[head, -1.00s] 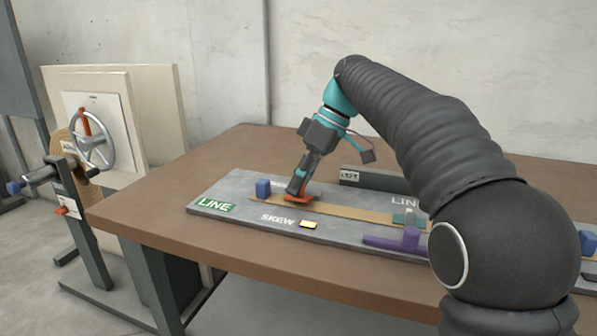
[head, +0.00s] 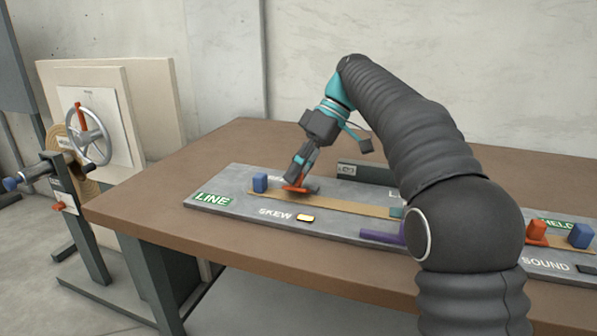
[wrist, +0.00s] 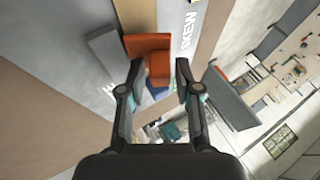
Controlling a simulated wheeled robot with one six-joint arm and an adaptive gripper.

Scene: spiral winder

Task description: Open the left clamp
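The left clamp (head: 299,188) is orange and sits near the left end of the grey board, beside a blue block (head: 260,183). My gripper (head: 297,178) points down just above the clamp and partly covers it. In the wrist view the orange clamp (wrist: 146,45) lies just ahead of my gripper (wrist: 161,68). Its raised orange part reaches between the two fingertips, with gaps at the sides. The fingers are apart; I cannot tell whether one touches the clamp. Its exact lever position is unclear.
A purple handle (head: 382,236) is partly behind my arm. Another orange clamp (head: 537,230) and blue block (head: 581,236) stand at the right. A handwheel (head: 82,138) stands left of the table.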

